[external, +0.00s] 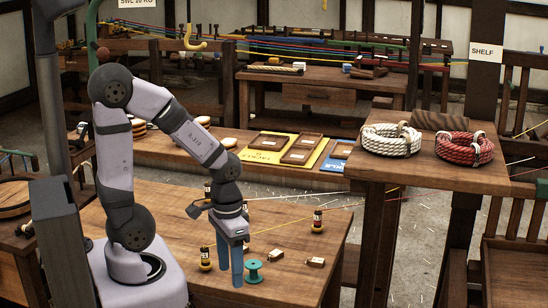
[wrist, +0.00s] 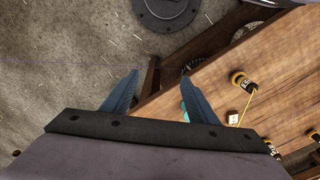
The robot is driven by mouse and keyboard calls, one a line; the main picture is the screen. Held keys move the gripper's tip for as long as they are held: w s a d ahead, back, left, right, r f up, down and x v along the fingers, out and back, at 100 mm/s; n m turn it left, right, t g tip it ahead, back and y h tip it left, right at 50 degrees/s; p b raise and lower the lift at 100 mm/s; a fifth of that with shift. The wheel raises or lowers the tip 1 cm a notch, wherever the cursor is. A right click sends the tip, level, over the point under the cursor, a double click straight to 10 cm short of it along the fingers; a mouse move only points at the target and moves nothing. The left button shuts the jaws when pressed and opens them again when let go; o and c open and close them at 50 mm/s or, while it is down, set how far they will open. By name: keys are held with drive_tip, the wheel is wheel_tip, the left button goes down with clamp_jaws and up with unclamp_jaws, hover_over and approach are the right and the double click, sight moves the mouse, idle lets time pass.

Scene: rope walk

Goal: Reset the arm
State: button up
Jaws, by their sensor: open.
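My gripper (external: 231,274) hangs fingers-down at the front part of the workbench (external: 175,215). Its two blue fingers are apart with nothing between them. A teal spool (external: 253,272) stands just right of the fingers in the external view. In the wrist view it is mostly hidden behind the right finger. I cannot tell the exact height of the fingertips above the bench.
Small tags (external: 275,256) lie near. A raised shelf (external: 430,180) at right holds a white rope coil (external: 391,139) and a red one (external: 464,147).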

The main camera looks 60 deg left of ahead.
wheel_tip(320, 180, up, 4)
drive_tip(key=r+p, duration=0.1)
drive_tip(key=p, duration=0.4)
wheel_tip(320, 180, down, 41)
drive_tip(key=b, duration=4.1)
drive_tip(key=shift+o, duration=0.3)
drive_tip(key=shift+r, duration=0.1)
